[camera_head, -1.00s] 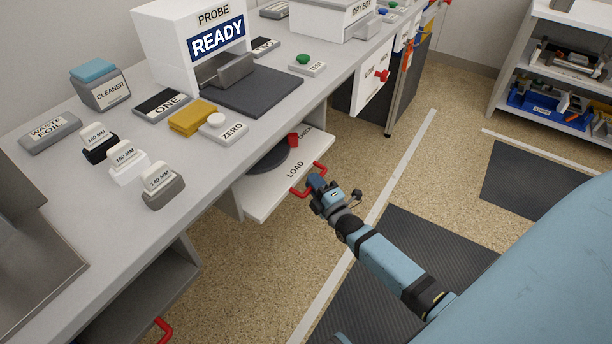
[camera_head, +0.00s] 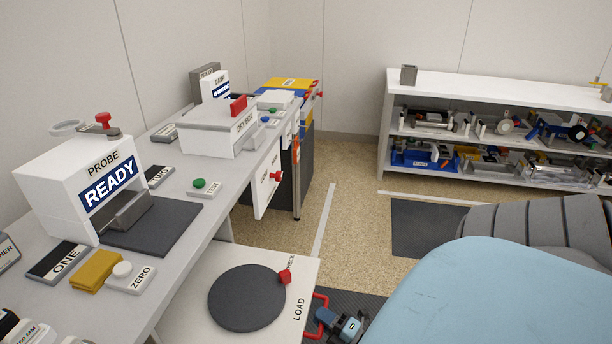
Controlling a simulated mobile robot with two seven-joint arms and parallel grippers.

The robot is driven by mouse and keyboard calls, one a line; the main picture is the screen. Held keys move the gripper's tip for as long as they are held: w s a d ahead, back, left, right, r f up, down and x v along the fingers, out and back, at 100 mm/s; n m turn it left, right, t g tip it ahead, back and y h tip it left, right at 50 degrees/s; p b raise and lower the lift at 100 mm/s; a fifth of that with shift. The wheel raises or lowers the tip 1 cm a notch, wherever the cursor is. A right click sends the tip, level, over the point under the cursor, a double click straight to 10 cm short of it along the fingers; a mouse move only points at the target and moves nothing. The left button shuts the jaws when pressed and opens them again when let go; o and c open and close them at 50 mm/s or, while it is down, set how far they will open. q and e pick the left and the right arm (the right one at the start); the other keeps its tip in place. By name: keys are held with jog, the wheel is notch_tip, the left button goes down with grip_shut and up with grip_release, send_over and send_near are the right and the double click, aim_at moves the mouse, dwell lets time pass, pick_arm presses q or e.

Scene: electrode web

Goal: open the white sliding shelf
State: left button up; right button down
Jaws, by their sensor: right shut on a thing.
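The white sliding shelf (camera_head: 215,272) marked LOAD stands well out from under the grey bench, at the bottom centre. A dark round plate (camera_head: 246,298) lies on it, with a small red block (camera_head: 284,276) at the plate's edge near the word CHECK. A red handle (camera_head: 318,300) is on the shelf's front edge. My right gripper (camera_head: 324,317) is shut on this handle, at the lower edge of the view; its fingertips are partly hidden. My left gripper is not in view.
The bench (camera_head: 190,215) carries the PROBE box (camera_head: 75,170), reading READY, and the DRY BOX (camera_head: 218,128). A white panel with a red knob (camera_head: 275,177) juts out beyond the shelf. A loaded white rack (camera_head: 480,88) stands at the back right. Speckled floor (camera_head: 355,170) between is clear.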

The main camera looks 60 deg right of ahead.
jog(key=shift+s+d, duration=0.1)
jog(key=shift+s, duration=0.2)
jog(key=c, duration=1.1)
grip_release()
jog(key=s, duration=0.4)
jog(key=s+f, duration=0.1)
jog(key=s, duration=0.4)
jog(key=s+f, duration=0.1)
jog(key=s, duration=0.3)
jog(key=shift+s+f, duration=0.25)
jog(key=shift+s, duration=0.05)
